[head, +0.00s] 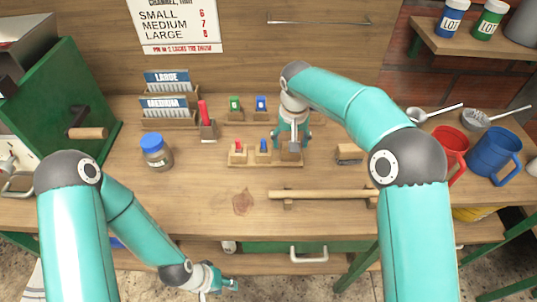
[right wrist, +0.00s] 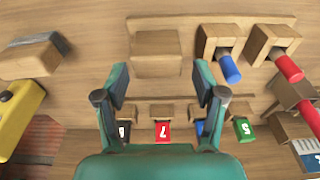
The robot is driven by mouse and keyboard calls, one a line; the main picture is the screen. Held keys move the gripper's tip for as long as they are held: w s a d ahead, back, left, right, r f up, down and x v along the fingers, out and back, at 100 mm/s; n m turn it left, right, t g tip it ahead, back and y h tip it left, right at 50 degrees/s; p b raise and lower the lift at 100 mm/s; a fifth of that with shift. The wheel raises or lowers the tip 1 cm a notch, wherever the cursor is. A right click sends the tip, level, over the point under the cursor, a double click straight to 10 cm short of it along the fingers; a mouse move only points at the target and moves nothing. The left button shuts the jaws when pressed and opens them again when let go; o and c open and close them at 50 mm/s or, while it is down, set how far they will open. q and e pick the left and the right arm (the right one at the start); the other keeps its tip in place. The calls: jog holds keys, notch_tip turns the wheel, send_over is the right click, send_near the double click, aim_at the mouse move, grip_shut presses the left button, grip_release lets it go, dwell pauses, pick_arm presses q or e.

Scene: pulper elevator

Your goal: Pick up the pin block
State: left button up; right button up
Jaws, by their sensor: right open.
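A wooden rack (head: 265,162) on the bench holds a block with a red pin (head: 239,149), a block with a blue pin (head: 263,148) and a third block (head: 291,154) with no pin visible. I cannot tell for certain which is the pin block. In the right wrist view, the pinless block (right wrist: 157,45) lies ahead between my open fingers, with the blue-pin block (right wrist: 217,41) and red-pin block (right wrist: 270,38) to the right. My right gripper (head: 293,140) is open and empty at the rack's right end. My left gripper (head: 226,287) hangs low at the bench front, its jaws unclear.
Behind the rack, several numbered tags stand in blocks, including a red one (right wrist: 162,131). A jar with a blue lid (head: 156,150) stands left. A wooden bar (head: 322,195) lies in front. A grey-topped block (head: 348,152) and mugs (head: 494,152) are right.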

jog(key=f, duration=0.1)
jog(key=f+p, duration=0.1)
jog(key=f, duration=0.2)
jog(key=shift+w+d+f+p, duration=0.2)
jog(key=shift+w+f+p, duration=0.1)
jog(key=shift+w, duration=0.1)
jog(key=shift+w+f, duration=0.1)
jog(key=shift+f, duration=0.3)
jog(key=shift+c, duration=0.2)
jog(key=shift+r, duration=0.1)
jog(key=c, duration=1)
jog(key=shift+r, duration=0.15)
